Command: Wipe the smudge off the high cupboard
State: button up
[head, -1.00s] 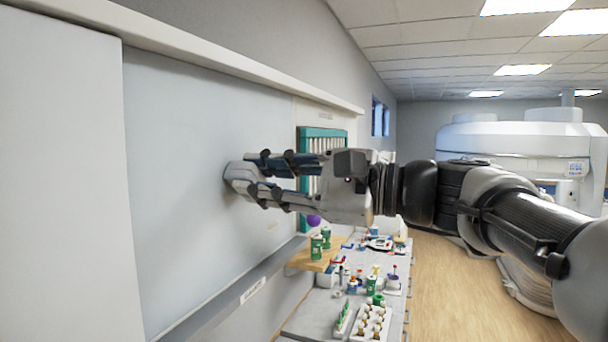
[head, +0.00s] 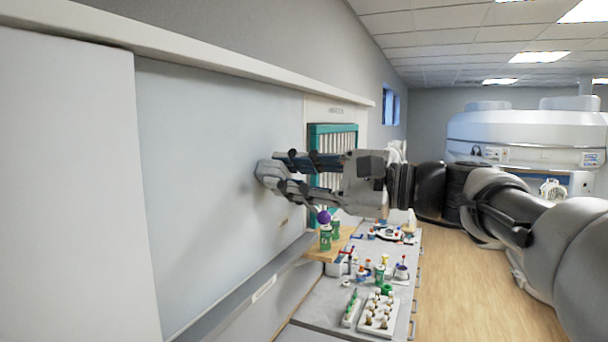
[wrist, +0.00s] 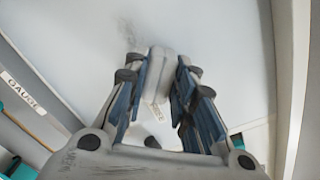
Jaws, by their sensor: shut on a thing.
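The high cupboard has a flat pale grey door (head: 205,150) on the left of the head view. It fills the upper part of the wrist view (wrist: 225,45). A faint dark smudge (wrist: 126,36) shows on the door in the wrist view, just above and left of the fingers. I cannot make it out in the head view. My gripper (head: 274,175) is shut on a pale grey block (wrist: 158,72), which sticks out past the fingertips toward the door. The block is at or very near the door; I cannot tell whether it touches.
A ledge (head: 250,287) runs below the door. Beneath and beyond stand a wooden shelf with green jars (head: 326,238) and a purple ball (head: 323,216). A counter holds a white tray (head: 366,325) and several small items. A teal rack (head: 317,140) hangs beyond the door.

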jog(key=shift+s+a+b, duration=0.45)
jog(key=shift+s+b, duration=0.1)
jog(key=shift+s, duration=0.65)
jog(key=shift+s+a+b, duration=0.4)
jog(key=shift+s+b, duration=0.2)
jog(key=shift+s, duration=0.6)
jog(key=shift+s+a+b, duration=0.45)
jog(key=shift+s+b, duration=0.1)
jog(key=shift+s, duration=0.65)
jog(key=shift+d, duration=0.1)
jog(key=shift+v, duration=2.9)
jog(key=shift+d, duration=0.1)
jog(key=shift+v, duration=1.4)
